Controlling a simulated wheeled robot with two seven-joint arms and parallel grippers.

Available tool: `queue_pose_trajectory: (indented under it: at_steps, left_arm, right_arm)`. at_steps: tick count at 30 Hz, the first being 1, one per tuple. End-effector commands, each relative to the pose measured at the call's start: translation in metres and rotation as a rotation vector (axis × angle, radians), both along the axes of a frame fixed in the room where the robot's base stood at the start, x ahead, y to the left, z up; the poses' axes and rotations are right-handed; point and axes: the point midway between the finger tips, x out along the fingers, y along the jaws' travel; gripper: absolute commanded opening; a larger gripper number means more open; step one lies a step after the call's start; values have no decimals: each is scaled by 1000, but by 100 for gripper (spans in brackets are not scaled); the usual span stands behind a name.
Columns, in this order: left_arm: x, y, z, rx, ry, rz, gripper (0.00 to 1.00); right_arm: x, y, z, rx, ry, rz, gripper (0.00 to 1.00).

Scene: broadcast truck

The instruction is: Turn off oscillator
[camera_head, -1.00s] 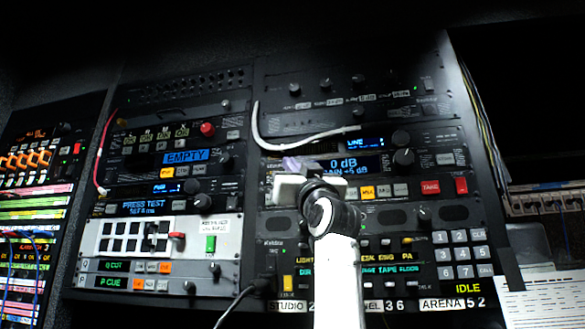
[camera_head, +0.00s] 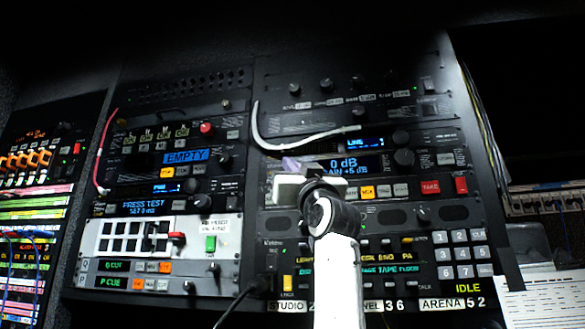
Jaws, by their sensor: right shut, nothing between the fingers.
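My right gripper (camera_head: 291,164) is in front of the middle of the right-hand rack, its fingers shut and empty. It points into the rack beside the unit with the blue "0 dB" display (camera_head: 343,164). My wrist and arm hide part of that unit and the panels below it. I cannot read a label that names the oscillator. The top right panel (camera_head: 340,92) has a row of knobs and a switch (camera_head: 428,86) at its right end. I cannot tell if the fingers touch anything. My left gripper is not in view.
A white cable (camera_head: 262,136) loops just above the gripper. Red buttons (camera_head: 430,187) and a keypad (camera_head: 460,253) are to the right. The left rack has an "EMPTY" display (camera_head: 186,155) and a white button panel (camera_head: 135,237). A black cable hangs below.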

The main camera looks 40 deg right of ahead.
Motion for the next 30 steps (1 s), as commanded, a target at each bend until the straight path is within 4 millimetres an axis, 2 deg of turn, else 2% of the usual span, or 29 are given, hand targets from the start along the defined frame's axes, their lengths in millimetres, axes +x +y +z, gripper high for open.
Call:
queue_pose_trajectory:
  at_steps: [30]
  left_arm:
    - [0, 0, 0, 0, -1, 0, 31]
  right_arm:
    - [6, -6, 1, 0, 0, 0, 0]
